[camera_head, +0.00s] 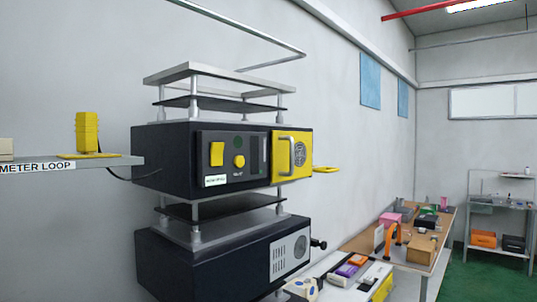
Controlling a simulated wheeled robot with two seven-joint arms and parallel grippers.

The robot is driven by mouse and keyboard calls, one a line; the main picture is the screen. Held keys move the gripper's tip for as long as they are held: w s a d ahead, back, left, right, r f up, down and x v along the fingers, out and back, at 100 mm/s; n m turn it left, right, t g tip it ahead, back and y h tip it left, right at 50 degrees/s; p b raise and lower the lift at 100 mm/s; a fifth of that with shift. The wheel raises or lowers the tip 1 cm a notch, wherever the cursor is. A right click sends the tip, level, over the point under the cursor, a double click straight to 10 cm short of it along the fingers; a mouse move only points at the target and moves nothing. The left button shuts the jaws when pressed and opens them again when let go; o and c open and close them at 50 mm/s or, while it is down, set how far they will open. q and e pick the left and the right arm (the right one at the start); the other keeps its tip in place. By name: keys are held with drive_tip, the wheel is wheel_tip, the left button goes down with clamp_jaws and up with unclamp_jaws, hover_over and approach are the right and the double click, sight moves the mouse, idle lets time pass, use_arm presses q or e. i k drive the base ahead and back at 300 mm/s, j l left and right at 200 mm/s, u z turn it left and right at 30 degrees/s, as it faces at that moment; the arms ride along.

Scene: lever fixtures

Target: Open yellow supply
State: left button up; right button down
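A dark box-shaped unit (165,160) sits in a rack against the wall in the camera_head view. The panel looks flush with the front. Which part the task calls the yellow supply is not plain. Neither of my grippers shows.
Below is a second dark unit (210,265) with a black knob (319,244). A left shelf (115,161) holds a yellow stacked block (87,133). A yellow plate (327,170) juts out right of the unit. A cluttered table (415,255) stands right; green floor (500,277) is open beyond.

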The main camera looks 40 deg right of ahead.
sight(291, 156)
drive_tip(key=l+u, duration=0.25)
drive_tip(key=l, duration=1)
drive_tip(key=l+u, duration=0.25)
drive_tip(key=l, duration=1)
